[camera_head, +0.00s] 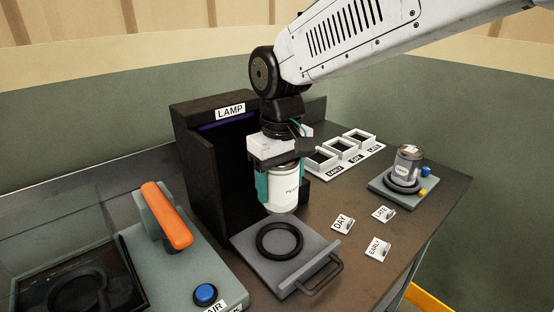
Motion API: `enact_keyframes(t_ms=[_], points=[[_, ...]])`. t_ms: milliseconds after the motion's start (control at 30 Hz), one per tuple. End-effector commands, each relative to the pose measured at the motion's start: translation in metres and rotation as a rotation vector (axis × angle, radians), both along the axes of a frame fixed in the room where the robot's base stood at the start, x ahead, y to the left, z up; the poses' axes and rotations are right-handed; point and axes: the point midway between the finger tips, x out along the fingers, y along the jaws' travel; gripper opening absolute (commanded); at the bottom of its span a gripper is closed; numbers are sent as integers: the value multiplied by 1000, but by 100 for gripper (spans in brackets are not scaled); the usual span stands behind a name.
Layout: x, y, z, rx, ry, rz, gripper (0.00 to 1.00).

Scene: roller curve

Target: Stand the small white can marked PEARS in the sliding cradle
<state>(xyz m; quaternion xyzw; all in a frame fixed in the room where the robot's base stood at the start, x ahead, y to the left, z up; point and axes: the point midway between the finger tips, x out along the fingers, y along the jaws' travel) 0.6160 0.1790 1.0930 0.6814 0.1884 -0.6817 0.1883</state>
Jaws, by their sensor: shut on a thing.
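A small white can (284,190) with partly readable dark lettering hangs upright in my gripper (277,184). My gripper is shut on the can, with a teal finger showing at its left side. The can is just above and behind the black ring of the sliding cradle (308,284), and looks clear of it. The cradle is a grey plate with a front handle, drawn out in front of the black box labelled LAMP (186,134). The ring on the cradle is empty. The can's top is hidden by my gripper.
At left is a grey unit (187,262) with an orange lever and a blue button. At right, a grey can (407,165) stands on a ringed base with buttons. Tags DAY, LATE and EARLY (377,249) lie on the table. White open frames (349,148) stand behind.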

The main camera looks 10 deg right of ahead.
Motion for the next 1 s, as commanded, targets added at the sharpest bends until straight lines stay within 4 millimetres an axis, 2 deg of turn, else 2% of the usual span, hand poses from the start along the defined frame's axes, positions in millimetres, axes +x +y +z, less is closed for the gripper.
enact_keyframes(t_ms=[267,1000], points=[[1,-2,-8,0,0,-3,30],[1,-4,-80,-1,2,-7,30]])
